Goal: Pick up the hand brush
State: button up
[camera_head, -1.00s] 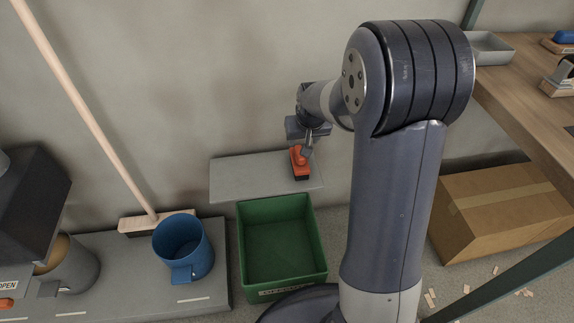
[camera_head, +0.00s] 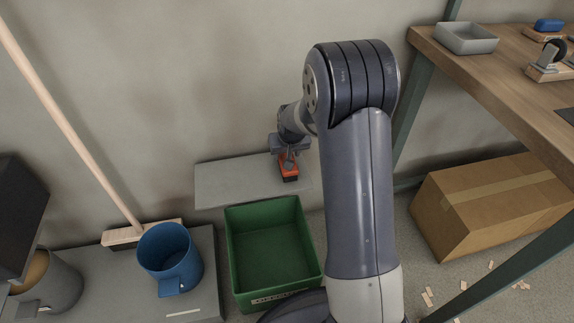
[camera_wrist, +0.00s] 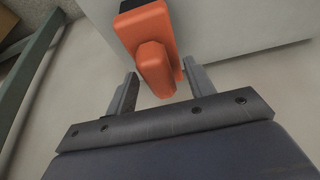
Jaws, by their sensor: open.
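The hand brush (camera_head: 289,170) is orange with a dark lower part and lies on a grey shelf (camera_head: 225,180) against the wall. In the wrist view the brush (camera_wrist: 146,30) shows its orange body and stubby handle, with a dark part at the top edge. My gripper (camera_head: 287,152) is at the brush, over the shelf. In the wrist view my gripper (camera_wrist: 158,84) is open, with one finger on each side of the handle's near end. I cannot tell whether either finger touches the handle.
A green bin (camera_head: 268,255) stands below the shelf. A blue mug-shaped container (camera_head: 170,258) and a long-handled broom (camera_head: 75,135) are at left. A wooden workbench (camera_head: 500,75) and a cardboard box (camera_head: 490,205) are at right. The wall is close behind the shelf.

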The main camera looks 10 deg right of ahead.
jog(key=shift+r, duration=0.1)
jog(key=shift+c, duration=0.4)
grip_shut()
notch_tip(320, 180, up, 10)
jog(key=p, duration=0.3)
jog(key=s+f, duration=0.2)
jog(key=s, duration=0.9)
notch_tip(320, 180, up, 17)
jog(key=s+p, duration=0.1)
jog(key=p, duration=2.6)
jog(key=shift+s, duration=0.15)
